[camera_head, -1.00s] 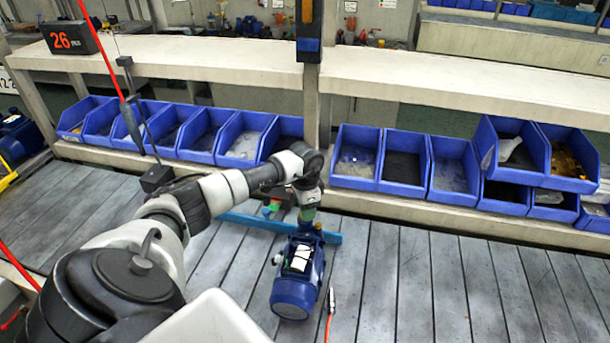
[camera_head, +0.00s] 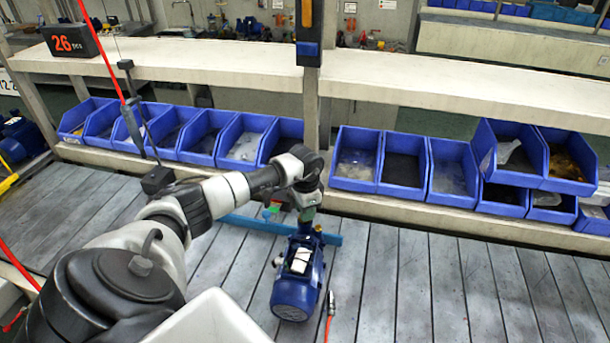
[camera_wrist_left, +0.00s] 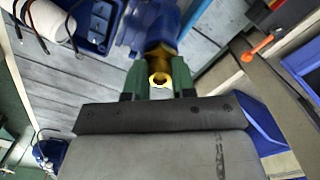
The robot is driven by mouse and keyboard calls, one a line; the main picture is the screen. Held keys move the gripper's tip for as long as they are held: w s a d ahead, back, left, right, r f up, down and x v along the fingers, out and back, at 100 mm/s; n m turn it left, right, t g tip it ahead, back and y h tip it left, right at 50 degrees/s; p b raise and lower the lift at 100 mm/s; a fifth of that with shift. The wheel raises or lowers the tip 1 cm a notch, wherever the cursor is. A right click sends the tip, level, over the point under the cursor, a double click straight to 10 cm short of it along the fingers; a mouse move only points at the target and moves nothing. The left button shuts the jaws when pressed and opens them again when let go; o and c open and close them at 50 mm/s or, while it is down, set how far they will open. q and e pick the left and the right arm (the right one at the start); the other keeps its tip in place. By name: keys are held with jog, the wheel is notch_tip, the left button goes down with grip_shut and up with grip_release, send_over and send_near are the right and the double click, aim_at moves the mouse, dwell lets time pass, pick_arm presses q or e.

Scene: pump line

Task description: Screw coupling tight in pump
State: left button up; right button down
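The blue pump (camera_head: 297,285) lies on the slatted table in the head view, with a white label area on top. Its blue body also shows at the top of the left wrist view (camera_wrist_left: 130,30). The brass coupling (camera_wrist_left: 159,74) sits at the pump's port, its open end facing the wrist camera. My left gripper (camera_head: 306,216) is at the pump's far end. In the left wrist view its green fingers (camera_wrist_left: 159,82) stand on both sides of the coupling and appear closed on it. The coupling is hidden in the head view. My right gripper is out of view.
A blue bar (camera_head: 262,224) lies across the table behind the pump. A red hose with a metal tip (camera_head: 330,305) lies right of the pump. Blue bins (camera_head: 405,165) line the shelf at the back.

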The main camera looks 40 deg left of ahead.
pick_arm(q)
grip_shut()
jog(key=shift+f+m, duration=0.15)
jog(key=shift+m, duration=1.65)
jog(key=shift+m+b, duration=0.5)
jog(key=shift+m, duration=1.2)
